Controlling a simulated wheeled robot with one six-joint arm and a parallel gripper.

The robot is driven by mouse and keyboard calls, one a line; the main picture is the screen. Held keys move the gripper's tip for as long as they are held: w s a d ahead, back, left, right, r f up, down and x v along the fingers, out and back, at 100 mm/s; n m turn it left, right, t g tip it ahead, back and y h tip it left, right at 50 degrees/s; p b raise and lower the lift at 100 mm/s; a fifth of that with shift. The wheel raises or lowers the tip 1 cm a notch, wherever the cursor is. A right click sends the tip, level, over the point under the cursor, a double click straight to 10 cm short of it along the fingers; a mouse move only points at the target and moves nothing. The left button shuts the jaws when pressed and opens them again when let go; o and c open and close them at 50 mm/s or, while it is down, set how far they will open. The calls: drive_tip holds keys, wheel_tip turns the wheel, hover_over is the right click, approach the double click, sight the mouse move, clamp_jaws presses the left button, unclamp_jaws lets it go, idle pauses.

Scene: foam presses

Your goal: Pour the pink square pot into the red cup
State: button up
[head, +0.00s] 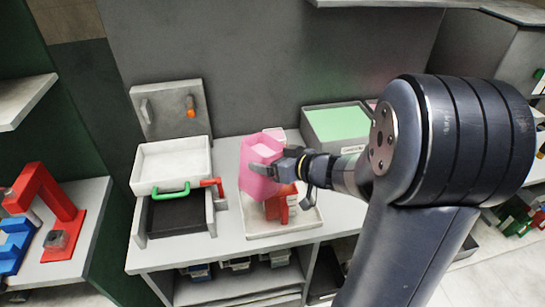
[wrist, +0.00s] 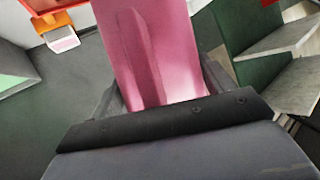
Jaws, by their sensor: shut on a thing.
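The pink square pot (head: 257,148) is held up above the cream tray (head: 252,234) on the bench. My gripper (head: 268,172) is shut on the pot from its right side. In the wrist view the pot (wrist: 160,45) fills the top middle, between my gripper's fingers (wrist: 160,95). It looks slightly tilted in the head view; its contents cannot be made out. A red item (head: 283,206), which looks like the red cup, stands on the tray just below and right of the pot. My gripper and the pot partly hide it.
A green-topped grey box (head: 310,112) stands behind right. A red press (head: 45,195) is far left. A grey panel with an orange knob (head: 145,115) stands behind.

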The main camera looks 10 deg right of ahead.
drive_tip(key=shift+s+a+f+m+g+y+b, duration=0.15)
drive_tip(key=shift+f+m+y, duration=0.25)
drive_tip(key=shift+m, duration=0.35)
drive_tip(key=shift+a+f+m+g+y+b, duration=0.1)
drive_tip(key=shift+f+m+g+y, duration=0.1)
drive_tip(key=shift+m+y, duration=0.5)
drive_tip(key=shift+s+a+f+m+g+y+b, duration=0.15)
drive_tip(key=shift+f+m+y, duration=0.15)
drive_tip(key=shift+m, duration=0.55)
drive_tip(key=shift+w+d, duration=0.1)
drive_tip(key=shift+f+m+y+b, duration=0.5)
drive_tip(key=shift+f+m+b, duration=0.05)
drive_tip(key=shift+m+b, duration=0.4)
drive_tip(key=shift+w+d+f+m+y+b, duration=0.1)
drive_tip(key=shift+f+m+y+b, duration=0.15)
drive_tip(key=shift+f+m+b, duration=0.25)
drive_tip(key=shift+w+d+f+m+y+b, duration=0.1)
drive_tip(key=shift+f+m+y+b, duration=0.15)
drive_tip(key=shift+b, duration=0.35)
drive_tip(key=shift+f+m+p, duration=0.25)
drive_tip(key=shift+m+p, duration=0.15)
drive_tip(key=shift+p, duration=0.15)
drive_tip(key=shift+d+f+m+y+p, duration=0.1)
drive_tip(key=shift+f+m+y+p, duration=0.2)
drive_tip(key=shift+f, duration=0.1)
